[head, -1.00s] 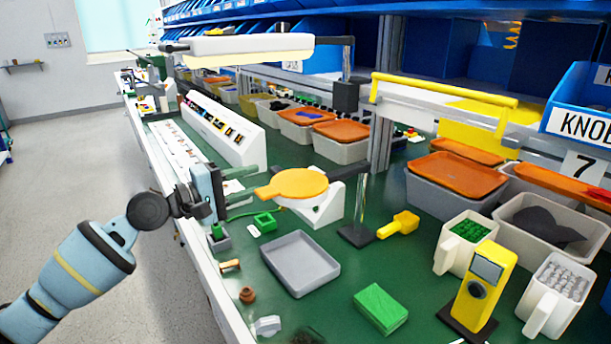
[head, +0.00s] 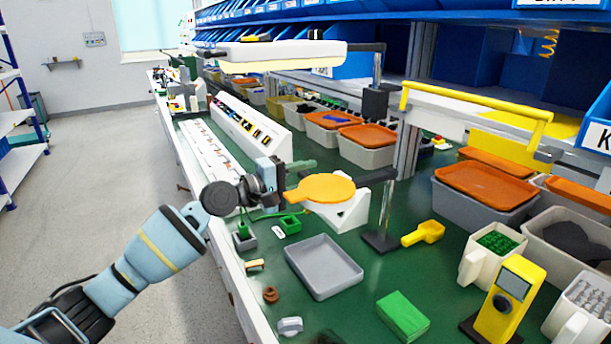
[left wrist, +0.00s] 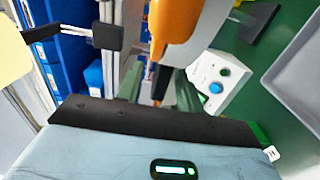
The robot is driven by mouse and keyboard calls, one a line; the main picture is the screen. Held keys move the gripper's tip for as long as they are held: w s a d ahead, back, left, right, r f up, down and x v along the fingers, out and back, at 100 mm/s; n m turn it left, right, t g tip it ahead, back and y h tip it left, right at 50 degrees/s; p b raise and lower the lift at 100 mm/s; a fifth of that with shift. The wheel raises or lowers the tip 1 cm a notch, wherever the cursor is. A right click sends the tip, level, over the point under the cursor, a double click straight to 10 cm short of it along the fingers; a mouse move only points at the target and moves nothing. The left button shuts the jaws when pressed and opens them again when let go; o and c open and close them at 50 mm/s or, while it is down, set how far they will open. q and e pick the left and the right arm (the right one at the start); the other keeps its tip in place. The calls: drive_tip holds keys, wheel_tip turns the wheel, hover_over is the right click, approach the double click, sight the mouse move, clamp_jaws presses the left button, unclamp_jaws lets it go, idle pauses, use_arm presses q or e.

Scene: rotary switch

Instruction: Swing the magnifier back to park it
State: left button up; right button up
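The magnifier (head: 326,188) is an orange round head with a short handle pointing left, held level beside a metal post (head: 386,208) on a dark base. My left gripper (head: 294,180) is at the handle end, left of the round head. In the left wrist view the orange magnifier (left wrist: 175,22) reaches down toward the gripper (left wrist: 158,88). The gripper's far finger tips are partly hidden behind the handle. My right gripper is out of view.
A white sloped box (head: 350,212) with knobs stands under the magnifier. A grey tray (head: 322,268), a yellow scoop (head: 424,234) and a green block (head: 403,316) lie in front. A white lamp (head: 285,52) hangs above. Bins (head: 485,192) line the back right.

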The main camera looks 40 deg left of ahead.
use_arm(q)
drive_tip(key=shift+w, duration=0.2)
clamp_jaws()
drive_tip(key=shift+d, duration=0.1)
idle(0.4)
